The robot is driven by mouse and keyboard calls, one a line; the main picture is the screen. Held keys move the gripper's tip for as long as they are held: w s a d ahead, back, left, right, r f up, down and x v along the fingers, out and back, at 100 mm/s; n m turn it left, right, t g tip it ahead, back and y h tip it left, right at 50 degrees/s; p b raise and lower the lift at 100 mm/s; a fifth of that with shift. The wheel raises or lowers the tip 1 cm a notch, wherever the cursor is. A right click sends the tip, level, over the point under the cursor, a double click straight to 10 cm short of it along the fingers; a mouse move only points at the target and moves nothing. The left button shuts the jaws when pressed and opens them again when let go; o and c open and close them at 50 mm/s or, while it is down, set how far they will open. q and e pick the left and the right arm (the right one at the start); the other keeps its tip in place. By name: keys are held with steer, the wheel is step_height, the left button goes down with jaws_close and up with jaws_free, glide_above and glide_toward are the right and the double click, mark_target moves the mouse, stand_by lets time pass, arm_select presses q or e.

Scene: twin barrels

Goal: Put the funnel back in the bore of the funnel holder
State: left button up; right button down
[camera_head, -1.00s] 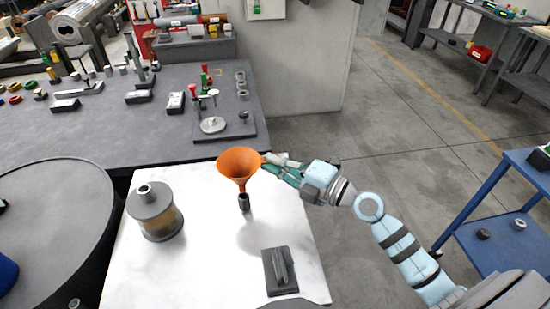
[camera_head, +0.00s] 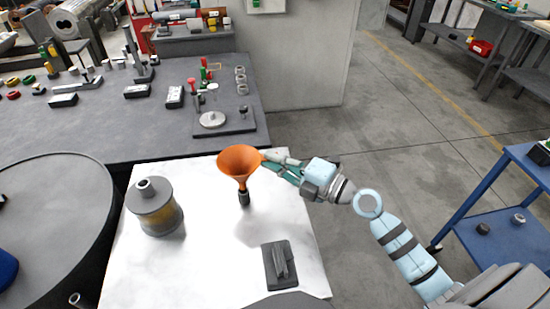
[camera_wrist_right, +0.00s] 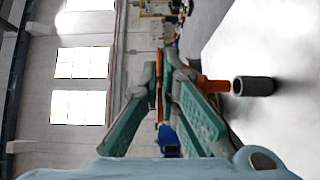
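The orange funnel (camera_head: 238,161) stands upright, wide mouth up, over the white tabletop. My right gripper (camera_head: 266,160) comes from the right and is shut on the funnel's rim. In the wrist view its green-padded fingers (camera_wrist_right: 168,75) close on a thin orange edge. The funnel holder (camera_head: 244,198) is a small dark upright cylinder on the white top, right under the spout. In the wrist view the orange spout (camera_wrist_right: 216,86) lines up with the holder (camera_wrist_right: 254,86) and meets its end. I cannot tell how deep the spout sits in the bore. My left gripper is out of view.
A grey-lidded canister (camera_head: 155,207) stands left of the holder. A dark block with a fin (camera_head: 280,266) lies at the front right. A large grey drum (camera_head: 45,222) is at the left. A dark bench (camera_head: 100,135) with several parts lies behind. A blue shelf (camera_head: 495,213) stands right.

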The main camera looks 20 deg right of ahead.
stand_by(0.4)
stand_by(0.7)
steer(key=shift+p, duration=0.5)
steer(key=shift+f+b, duration=1.65)
steer(key=shift+f, duration=0.6)
steer(key=c, duration=1.7)
jaws_free()
